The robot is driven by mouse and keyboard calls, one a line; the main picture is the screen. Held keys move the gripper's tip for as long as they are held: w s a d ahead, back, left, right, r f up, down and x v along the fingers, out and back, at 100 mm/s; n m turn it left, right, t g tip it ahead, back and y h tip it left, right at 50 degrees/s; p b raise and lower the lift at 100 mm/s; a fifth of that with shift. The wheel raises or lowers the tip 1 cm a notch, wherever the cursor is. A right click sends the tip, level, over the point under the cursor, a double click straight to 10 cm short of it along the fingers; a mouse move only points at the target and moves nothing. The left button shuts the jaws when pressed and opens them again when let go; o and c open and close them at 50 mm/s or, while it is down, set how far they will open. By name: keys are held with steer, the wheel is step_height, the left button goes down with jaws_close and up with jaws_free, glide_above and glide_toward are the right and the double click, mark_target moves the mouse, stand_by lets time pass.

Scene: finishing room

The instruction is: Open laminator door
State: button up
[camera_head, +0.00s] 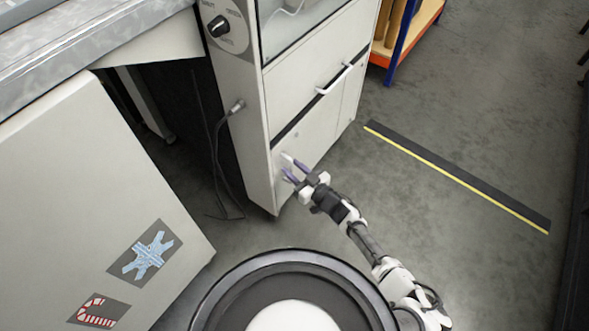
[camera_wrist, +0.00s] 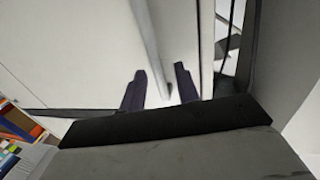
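The laminator is a tall white cabinet (camera_head: 247,130) with a dial on its side and a window above. Its lower front door (camera_head: 318,127) looks closed. A slim pale bar handle (camera_wrist: 147,45) runs down the white panel in the wrist view, its lower end between my two dark fingers. A pale bar end (camera_head: 288,158) also shows by the fingertips in the head view. My gripper (camera_head: 295,170) is open at the lower near part of the cabinet front. The fingers look apart from the bar on both sides; contact cannot be told.
A white panel with stickers (camera_head: 110,190) stands at left under a grey worktop (camera_head: 75,45). A cable (camera_head: 215,150) hangs from the cabinet's side. A blue and orange rack (camera_head: 405,40) stands behind. A black-yellow floor strip (camera_head: 455,177) lies right; the floor there is clear.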

jaws_close()
stand_by(0.3)
